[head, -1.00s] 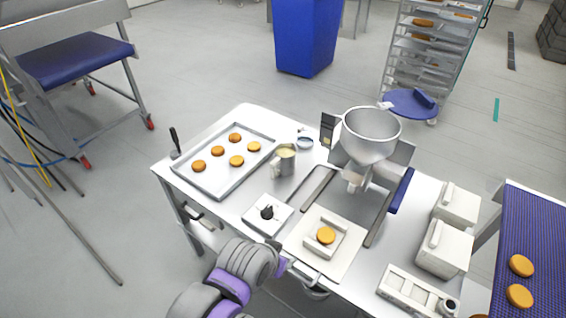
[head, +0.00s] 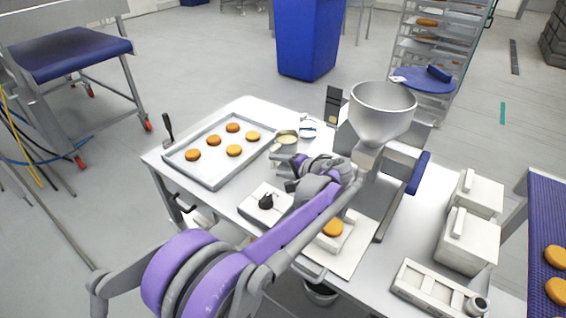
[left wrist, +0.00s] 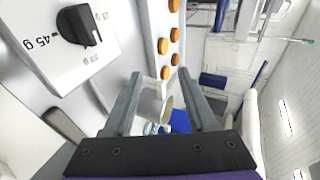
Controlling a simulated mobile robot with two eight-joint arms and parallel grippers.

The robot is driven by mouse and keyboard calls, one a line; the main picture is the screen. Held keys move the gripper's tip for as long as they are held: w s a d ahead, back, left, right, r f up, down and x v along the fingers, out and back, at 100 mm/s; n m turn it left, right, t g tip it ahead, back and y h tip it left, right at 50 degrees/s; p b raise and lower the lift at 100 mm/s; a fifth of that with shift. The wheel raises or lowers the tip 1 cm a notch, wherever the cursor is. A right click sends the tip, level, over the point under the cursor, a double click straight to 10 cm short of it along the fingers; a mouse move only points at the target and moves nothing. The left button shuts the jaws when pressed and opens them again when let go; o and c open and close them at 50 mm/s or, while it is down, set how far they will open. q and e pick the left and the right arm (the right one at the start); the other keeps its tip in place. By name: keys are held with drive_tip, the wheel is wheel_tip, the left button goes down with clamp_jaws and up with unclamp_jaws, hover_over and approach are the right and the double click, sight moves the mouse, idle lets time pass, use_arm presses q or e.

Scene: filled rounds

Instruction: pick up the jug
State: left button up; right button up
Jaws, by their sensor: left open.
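The jug (head: 287,138) is a small metal vessel with pale yellow contents. It stands on the white table beside the tray's right edge. My left gripper (head: 287,160) is low over the table just in front of the jug, and the wrist partly hides the jug's lower part. In the left wrist view the jug (left wrist: 156,104) shows between the two spread fingers of the gripper (left wrist: 160,78), which are open. I cannot tell whether either finger touches it. My right gripper is not in view.
A tray (head: 208,180) of several orange rounds lies left of the jug. A dial box (head: 258,209) sits in front, also large in the left wrist view (left wrist: 75,35). A hopper (head: 383,115) stands right; a small bowl (head: 308,130) is behind the jug.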

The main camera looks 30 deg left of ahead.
sight(279, 149)
use_arm(q)
drive_tip(key=w+f+y+b, duration=0.1)
drive_tip(key=w+f, duration=0.1)
drive_tip(key=w, duration=0.1)
drive_tip(key=w+f+y+b, duration=0.2)
drive_tip(key=w, duration=0.2)
drive_tip(key=w+d+f+t+y+b, duration=0.1)
drive_tip(key=w+f+y, duration=0.1)
drive_tip(key=w, duration=0.1)
drive_tip(key=shift+w+d+f+m, duration=0.1)
drive_tip(key=shift+w+f+m, duration=0.15)
drive_tip(key=shift+f+m, duration=0.05)
drive_tip(key=x, duration=0.5)
drive_tip(key=shift+r, duration=0.1)
drive_tip(key=shift+r+x, duration=0.15)
drive_tip(key=shift+x, duration=1.3)
drive_tip(key=shift+r+x, duration=0.15)
drive_tip(key=shift+x, duration=1.3)
drive_tip(key=shift+w+d, duration=0.1)
clamp_jaws()
